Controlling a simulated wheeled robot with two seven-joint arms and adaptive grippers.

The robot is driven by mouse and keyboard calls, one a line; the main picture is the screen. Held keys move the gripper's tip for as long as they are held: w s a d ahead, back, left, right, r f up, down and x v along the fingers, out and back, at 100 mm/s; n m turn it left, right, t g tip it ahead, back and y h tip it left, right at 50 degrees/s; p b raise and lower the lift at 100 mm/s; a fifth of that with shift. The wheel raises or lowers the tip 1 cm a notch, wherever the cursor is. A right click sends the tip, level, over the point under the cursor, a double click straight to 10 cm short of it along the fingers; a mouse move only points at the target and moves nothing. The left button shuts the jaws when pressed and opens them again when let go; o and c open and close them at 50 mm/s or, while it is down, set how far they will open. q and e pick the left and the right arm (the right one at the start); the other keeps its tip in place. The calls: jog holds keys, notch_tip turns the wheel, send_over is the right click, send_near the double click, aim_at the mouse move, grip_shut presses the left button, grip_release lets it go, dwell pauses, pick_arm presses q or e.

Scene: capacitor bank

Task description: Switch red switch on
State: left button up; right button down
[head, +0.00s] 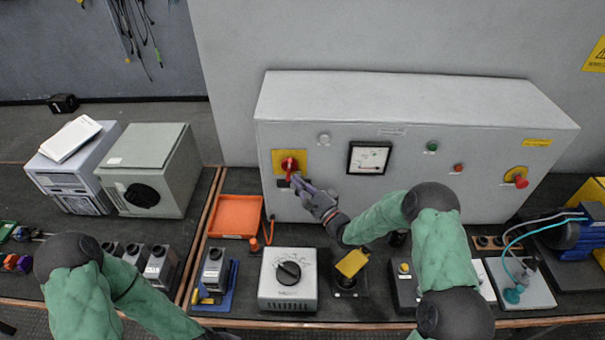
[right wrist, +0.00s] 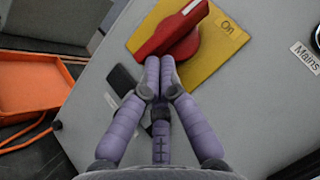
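The red switch (head: 289,165) is a rotary handle on a yellow plate (head: 279,158) at the left of the grey cabinet's front. In the right wrist view the red handle (right wrist: 175,32) lies diagonally across the plate (right wrist: 215,40), which reads "On" at its upper right. My right gripper (head: 297,180) is just below the handle in the head view. In the right wrist view its purple fingertips (right wrist: 160,65) are together at the handle's lower edge, with nothing visible between them. I cannot tell whether they touch the handle. My left gripper is out of view.
The grey cabinet (head: 420,100) also carries a meter (head: 369,158), small buttons and a red knob (head: 521,181) on yellow at the right. An orange tray (head: 235,217) lies left of the cabinet. A dial box (head: 288,279) and other devices crowd the bench front.

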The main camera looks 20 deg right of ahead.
jog(key=shift+w+a+f+m+t+h+b, duration=0.1)
jog(key=shift+a+f+m+t+h+b, duration=0.2)
jog(key=shift+m+t+b, duration=0.65)
jog(key=shift+w+a+f+m+t+b, duration=0.1)
jog(key=shift+a+m+t+b, duration=0.35)
jog(key=shift+m+b, duration=0.85)
dwell(2.4)
jog(key=shift+d, duration=0.15)
jog(key=s+d+f, duration=0.1)
jog(key=s+d, duration=0.4)
jog(key=s, duration=0.8)
jog(key=shift+s+d+f, duration=0.2)
jog(key=shift+s, duration=0.15)
